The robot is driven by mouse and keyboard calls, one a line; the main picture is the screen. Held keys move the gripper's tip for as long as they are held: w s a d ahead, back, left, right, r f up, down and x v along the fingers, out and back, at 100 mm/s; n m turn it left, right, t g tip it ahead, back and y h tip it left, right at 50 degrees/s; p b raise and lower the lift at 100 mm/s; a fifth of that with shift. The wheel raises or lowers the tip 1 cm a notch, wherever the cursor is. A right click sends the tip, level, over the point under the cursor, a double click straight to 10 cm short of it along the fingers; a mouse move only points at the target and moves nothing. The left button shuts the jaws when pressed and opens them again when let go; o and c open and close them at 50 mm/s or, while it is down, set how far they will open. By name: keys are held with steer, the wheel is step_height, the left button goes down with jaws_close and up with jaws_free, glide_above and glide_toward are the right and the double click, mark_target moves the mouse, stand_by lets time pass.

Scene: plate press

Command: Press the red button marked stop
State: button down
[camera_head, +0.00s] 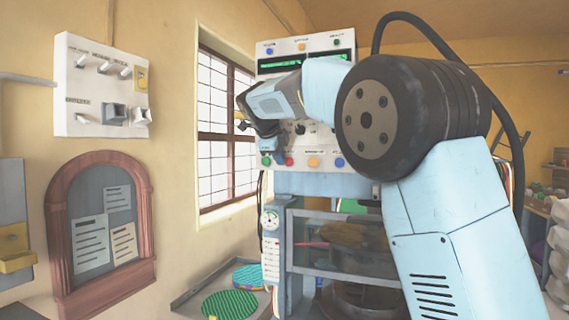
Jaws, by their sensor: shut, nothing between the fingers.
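The press's control panel (325,158) is a pale upright face beyond my arm. A small red button (289,161) sits in its lower row, between a green button (266,160) and an orange button (313,162). Its label is too small to read. My gripper (243,122) is up and to the left of the red button in the picture, near the panel's left edge. It looks shut and empty. I cannot tell its depth from the panel. My wrist and arm hide the middle and right of the panel.
A blue button (339,162) ends the lower row; more buttons line the panel's top. Below stands the press chamber (340,262), with a gauge (269,220) beside it. A tray (195,292) holds round patterned plates. A switch box (100,85) and notice board (100,230) hang left.

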steer(key=v, duration=0.7)
steer(key=shift+s+a+r, duration=0.15)
steer(key=shift+s+a, duration=0.05)
steer(key=shift+s, duration=0.1)
stand_by(1.2)
